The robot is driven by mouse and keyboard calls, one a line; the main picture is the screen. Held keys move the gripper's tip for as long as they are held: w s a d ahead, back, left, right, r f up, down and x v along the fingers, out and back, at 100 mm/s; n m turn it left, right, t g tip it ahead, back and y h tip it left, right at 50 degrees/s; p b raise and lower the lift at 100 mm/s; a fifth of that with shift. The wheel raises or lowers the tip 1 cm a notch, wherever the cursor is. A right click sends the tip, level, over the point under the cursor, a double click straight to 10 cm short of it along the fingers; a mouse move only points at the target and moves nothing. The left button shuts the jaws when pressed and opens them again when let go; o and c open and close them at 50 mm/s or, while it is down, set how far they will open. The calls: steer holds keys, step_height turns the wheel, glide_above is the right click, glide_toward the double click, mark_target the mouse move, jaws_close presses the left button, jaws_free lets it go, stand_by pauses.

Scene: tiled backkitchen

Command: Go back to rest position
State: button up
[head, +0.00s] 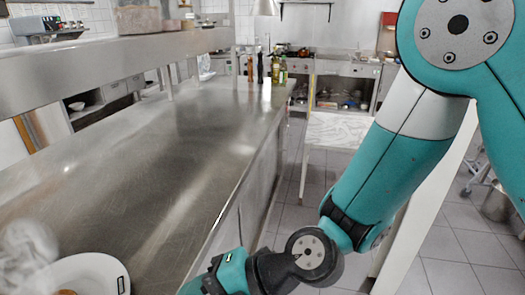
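My arm comes in from the upper right and bends down to the bottom edge of the head view, its wrist joints low in the middle beside the counter's near edge. My gripper is beyond the bottom edge, so its fingers and anything in them are hidden. A steel counter (150,150) runs away from me on the left. A white plate (92,268) lies on it at the lower left, cut off by the frame, with a small brownish thing partly showing on it.
A blurred, crumpled whitish thing (26,250) is beside the plate. Bottles (278,70) stand at the counter's far end. A steel shelf (110,62) spans above the counter. A white-topped table (335,129) stands beyond the aisle's tiled floor (292,215). Most of the counter top is bare.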

steer(key=s+d+r+m+t+h, duration=0.1)
steer(key=d+r+m+h, duration=0.3)
steer(key=d+m, duration=0.8)
steer(key=d+r+m+t+h, duration=0.1)
steer(key=d+r+m+h, duration=0.3)
steer(key=d+r+m, duration=0.4)
steer(key=d+m, duration=0.4)
steer(key=m, duration=0.2)
steer(key=shift+s+d, duration=0.35)
steer(key=shift+d, duration=0.05)
